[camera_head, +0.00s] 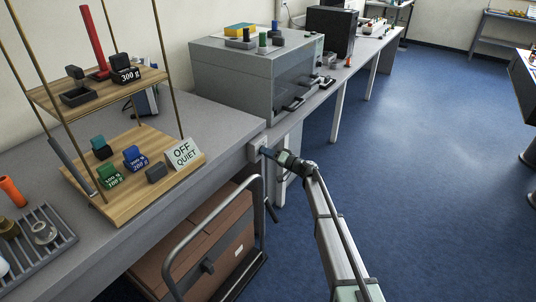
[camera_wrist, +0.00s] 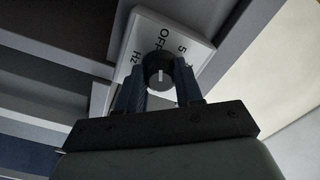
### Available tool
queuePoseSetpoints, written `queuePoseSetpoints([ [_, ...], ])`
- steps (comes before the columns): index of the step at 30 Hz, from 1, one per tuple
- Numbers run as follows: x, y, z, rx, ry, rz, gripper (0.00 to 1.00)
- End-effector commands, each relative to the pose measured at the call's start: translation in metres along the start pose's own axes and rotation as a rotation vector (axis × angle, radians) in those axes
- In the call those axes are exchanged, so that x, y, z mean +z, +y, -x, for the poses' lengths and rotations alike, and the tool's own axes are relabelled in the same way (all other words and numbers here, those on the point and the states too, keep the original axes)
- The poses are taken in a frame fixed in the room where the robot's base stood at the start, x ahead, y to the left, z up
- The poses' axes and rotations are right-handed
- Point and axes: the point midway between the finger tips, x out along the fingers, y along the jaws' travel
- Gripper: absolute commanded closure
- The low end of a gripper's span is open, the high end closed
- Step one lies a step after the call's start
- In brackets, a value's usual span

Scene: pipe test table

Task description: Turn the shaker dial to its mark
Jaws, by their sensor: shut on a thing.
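The dial (camera_wrist: 157,70) is a round black knob with a short white line on its face, running up and down in the wrist view. It sits on a white plate (camera_wrist: 187,40) lettered "OFF", "Hz" and a "5". The plate (camera_head: 257,144) also shows on the bench front edge in the head view. My gripper (camera_wrist: 158,82) has one blue finger on each side of the dial and is shut on it. In the head view my gripper (camera_head: 267,152) is at the plate and hides the dial. Part of the lettering is behind the fingers.
A two-tier wooden shelf (camera_head: 128,178) holds several weights and an "OFF QUIET" sign (camera_head: 183,153). A grey box machine (camera_head: 240,78) stands behind on the bench. A cart with a grey handle (camera_head: 180,247) stands under the bench, left of my arm. The blue floor to the right is clear.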

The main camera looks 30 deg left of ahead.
Motion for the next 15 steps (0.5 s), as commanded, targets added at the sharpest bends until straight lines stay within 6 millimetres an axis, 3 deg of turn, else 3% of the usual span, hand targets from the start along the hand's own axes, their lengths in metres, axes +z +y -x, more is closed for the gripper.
queuePoseSetpoints([
  [8, 0.0001, -0.0002, -0.0003, 0.0, -0.001, 0.003, 0.95],
  [9, 0.0001, -0.0002, -0.0003, 0.0, -0.001, 0.003, 0.64],
  [15, 0.0, -0.0001, -0.0002, 0.0, 0.0, 0.002, 0.44],
])
